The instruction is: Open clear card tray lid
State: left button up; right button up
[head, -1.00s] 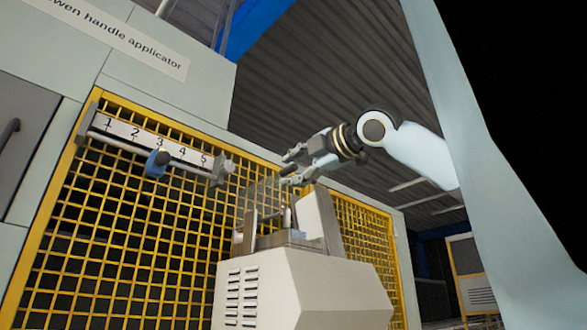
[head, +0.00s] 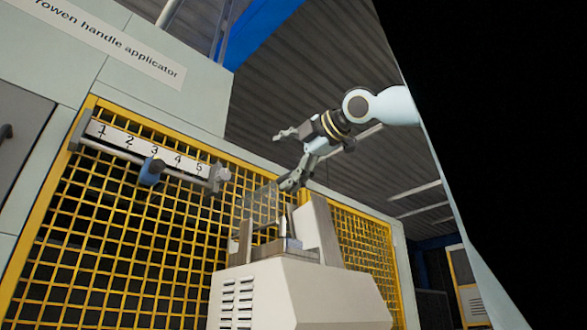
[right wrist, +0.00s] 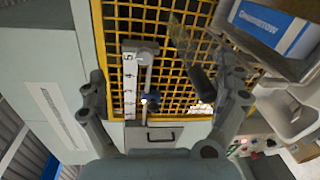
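The clear card tray lid (head: 260,204) shows as a faint see-through panel standing raised and tilted above the card tray (head: 268,248) on the pale machine. My right gripper (head: 283,160) is at the upper right of the lid, its fingers spread wide with nothing between them. Its lower finger is at or very near the lid's upper right edge; I cannot tell whether they touch. In the right wrist view the open fingers (right wrist: 150,88) frame the yellow mesh, and a see-through panel, probably the lid, shows near the right finger. My left gripper is out of view.
A pale upright plate (head: 318,228) stands just right of the tray. Behind is a yellow mesh guard (head: 110,215) with a numbered scale (head: 150,150) and blue slider (head: 151,172). A blue and white box (right wrist: 275,30) shows in the right wrist view.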

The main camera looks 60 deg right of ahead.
notch_tip(320, 180, up, 6)
jog(key=s+d+t, duration=0.1)
jog(key=shift+s+d+h, duration=0.15)
jog(key=shift+d+h, duration=0.15)
jog(key=shift+g, duration=0.5)
jog(key=f, duration=0.1)
jog(key=a+f, duration=0.1)
jog(key=f, duration=0.1)
jog(key=w+f, duration=0.1)
jog(key=f, duration=0.1)
jog(key=shift+a, duration=1)
jog(key=shift+s+d, duration=0.1)
jog(key=shift+c, duration=0.2)
jog(key=v, duration=0.5)
jog(key=shift+a, duration=0.3)
jog(key=c, duration=0.7)
jog(key=shift+y, duration=0.4)
jog(key=shift+f+p+v, duration=0.1)
jog(key=shift+f+v, duration=0.2)
jog(key=shift+v, duration=0.85)
jog(key=shift+f+p+v, duration=0.15)
jog(key=shift+f+v, duration=0.1)
jog(key=shift+v, duration=0.95)
jog(key=shift+f+p+v, duration=0.1)
jog(key=shift+f+v, duration=0.2)
jog(key=shift+v, duration=0.85)
jog(key=shift+a, duration=0.1)
